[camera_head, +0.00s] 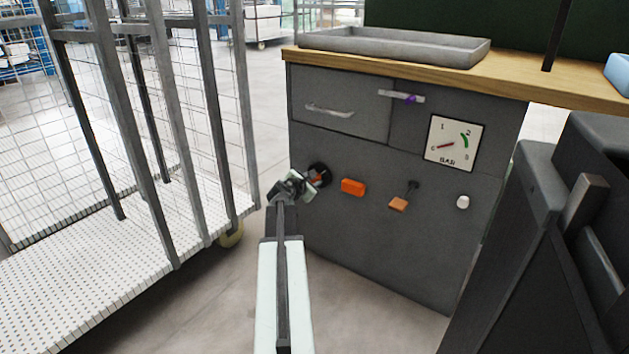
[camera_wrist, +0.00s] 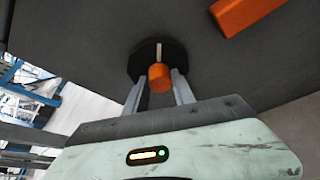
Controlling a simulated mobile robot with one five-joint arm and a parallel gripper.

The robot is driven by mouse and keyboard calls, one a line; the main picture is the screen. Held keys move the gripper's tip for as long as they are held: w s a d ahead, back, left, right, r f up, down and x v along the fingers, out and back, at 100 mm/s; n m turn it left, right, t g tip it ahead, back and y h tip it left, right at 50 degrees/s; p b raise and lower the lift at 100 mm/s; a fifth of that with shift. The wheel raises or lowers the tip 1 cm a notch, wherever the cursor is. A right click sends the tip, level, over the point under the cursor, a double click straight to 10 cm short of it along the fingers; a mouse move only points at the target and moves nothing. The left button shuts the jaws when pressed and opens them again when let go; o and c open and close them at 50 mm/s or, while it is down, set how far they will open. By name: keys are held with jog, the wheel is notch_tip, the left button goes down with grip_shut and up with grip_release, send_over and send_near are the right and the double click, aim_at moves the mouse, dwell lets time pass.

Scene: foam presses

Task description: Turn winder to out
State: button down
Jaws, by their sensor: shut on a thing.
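The winder is an orange knob on a round black base, mounted low at the left of the grey cabinet front. In the head view the orange knob (camera_head: 319,177) shows just beyond my gripper (camera_head: 307,183), which partly covers it. In the wrist view the orange knob (camera_wrist: 160,77) sits between the two fingers of my gripper (camera_wrist: 158,88), which is shut on it. A pale line on the black base (camera_wrist: 158,52) points up in that view. No word marking "out" can be read.
To the right on the cabinet front (camera_head: 400,250) are an orange block (camera_head: 352,187), an orange-tipped lever (camera_head: 399,204) and a white knob (camera_head: 463,202). A gauge (camera_head: 453,144) is above. A wire cage trolley (camera_head: 150,262) stands close on the left, a dark machine (camera_head: 540,240) on the right.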

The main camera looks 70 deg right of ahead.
jog(key=shift+s, duration=0.3)
jog(key=c, duration=1.1)
grip_release()
jog(key=shift+c, duration=0.2)
jog(key=shift+o, duration=0.4)
jog(key=shift+w, duration=0.1)
jog(key=shift+w+a+r, duration=0.1)
jog(key=shift+a, duration=0.15)
jog(key=p+v, duration=0.2)
jog(key=v, duration=0.5)
jog(key=shift+p, duration=0.3)
